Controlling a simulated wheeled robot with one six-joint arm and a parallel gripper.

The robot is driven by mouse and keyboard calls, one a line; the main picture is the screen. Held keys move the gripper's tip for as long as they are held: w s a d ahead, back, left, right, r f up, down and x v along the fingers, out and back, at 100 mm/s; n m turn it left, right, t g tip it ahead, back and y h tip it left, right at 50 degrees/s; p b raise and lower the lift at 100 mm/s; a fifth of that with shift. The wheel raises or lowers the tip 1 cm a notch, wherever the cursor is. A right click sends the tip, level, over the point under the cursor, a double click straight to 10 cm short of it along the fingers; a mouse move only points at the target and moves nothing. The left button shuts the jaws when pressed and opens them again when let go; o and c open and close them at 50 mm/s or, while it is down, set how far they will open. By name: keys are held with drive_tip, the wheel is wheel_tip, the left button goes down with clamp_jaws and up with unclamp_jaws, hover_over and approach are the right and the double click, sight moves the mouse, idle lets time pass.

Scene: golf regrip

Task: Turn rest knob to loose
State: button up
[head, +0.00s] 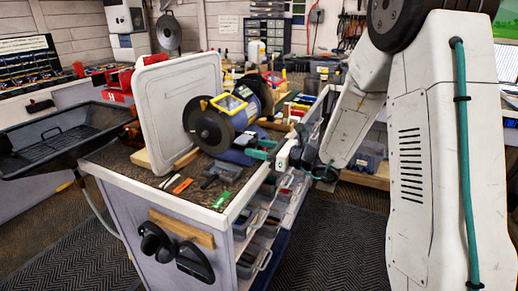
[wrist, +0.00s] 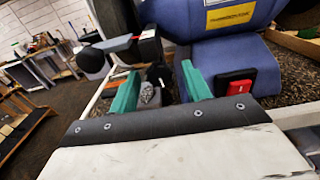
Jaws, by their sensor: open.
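The blue bench grinder (head: 240,103) stands on the workbench, and its blue body and base fill the upper right of the wrist view (wrist: 225,50). My gripper (head: 259,148), with green fingers, is open at the grinder's right side, low by the bench edge. In the wrist view the gripper (wrist: 157,76) has a small dark knob-like part (wrist: 158,74) and a grey metal piece between its fingers. I cannot tell whether either finger touches them. A flat grey rest plate (wrist: 116,43) is just beyond the fingertips. The knob's markings are not readable.
A red switch (wrist: 239,86) on a black box sits right of the fingers. A white panel (head: 178,108) stands left of the grinder. Small tools and a green block (head: 222,199) lie on the bench front. Drawer bins (head: 254,259) are below.

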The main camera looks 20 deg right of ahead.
drive_tip(key=c, duration=1)
drive_tip(key=n, duration=0.3)
drive_tip(key=shift+n, duration=2.2)
drive_tip(key=o, duration=1)
